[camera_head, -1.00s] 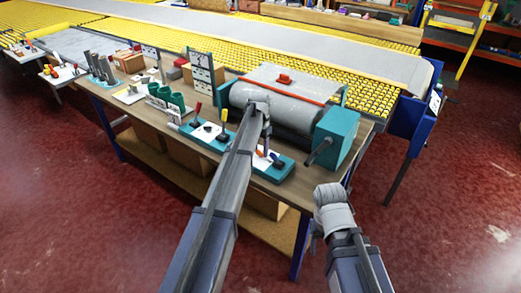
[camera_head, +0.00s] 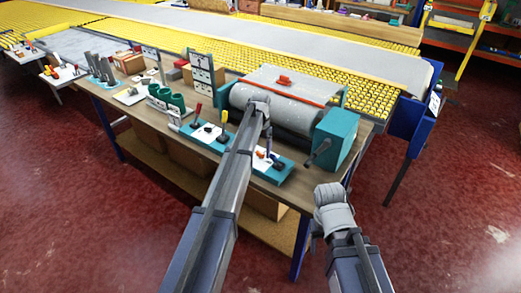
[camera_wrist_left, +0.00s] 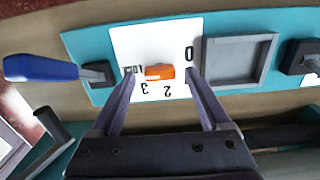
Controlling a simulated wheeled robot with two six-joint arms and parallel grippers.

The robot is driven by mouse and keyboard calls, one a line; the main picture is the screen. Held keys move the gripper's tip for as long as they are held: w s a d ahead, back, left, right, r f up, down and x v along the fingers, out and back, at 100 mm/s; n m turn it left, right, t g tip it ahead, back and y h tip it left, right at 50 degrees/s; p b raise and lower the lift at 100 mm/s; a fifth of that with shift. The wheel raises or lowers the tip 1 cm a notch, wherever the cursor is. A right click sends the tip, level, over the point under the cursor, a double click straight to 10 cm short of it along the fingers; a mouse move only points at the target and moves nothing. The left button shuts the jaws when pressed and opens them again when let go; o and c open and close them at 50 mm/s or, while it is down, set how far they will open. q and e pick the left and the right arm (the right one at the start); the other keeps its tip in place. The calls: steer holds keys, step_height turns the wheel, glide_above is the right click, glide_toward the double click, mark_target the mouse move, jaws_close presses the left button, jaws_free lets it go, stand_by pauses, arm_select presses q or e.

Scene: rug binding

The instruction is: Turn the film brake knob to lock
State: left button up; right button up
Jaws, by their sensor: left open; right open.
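The orange film brake knob (camera_wrist_left: 158,72) is in the left wrist view, on a white plate (camera_wrist_left: 125,40) set in a turquoise panel (camera_wrist_left: 85,42). The plate shows 0, 2, 3 and a partly covered label, upside down. The knob lies lengthwise across the picture, its left end beside the covered label. My left gripper (camera_wrist_left: 160,78) is open, with one finger on each side of the knob and a gap visible on both sides. In the head view, my left gripper (camera_head: 268,138) is above the panel. My right gripper (camera_head: 332,192) hangs in front of the bench; its fingers are hard to see.
A blue-handled lever (camera_wrist_left: 42,68) stands left of the plate, and a grey square recess (camera_wrist_left: 240,60) lies to its right. In the head view, a large roller (camera_head: 280,105) lies behind the panel, with a turquoise box (camera_head: 338,138) at its right end. The bench's right front is clear.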

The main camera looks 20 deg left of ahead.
mark_target(260, 153)
arm_select(q)
step_height(260, 153, up, 7)
steer(key=p, duration=0.6)
steer(key=shift+r+p, duration=0.1)
steer(key=shift+p, duration=0.2)
arm_select(e)
step_height(260, 153, up, 7)
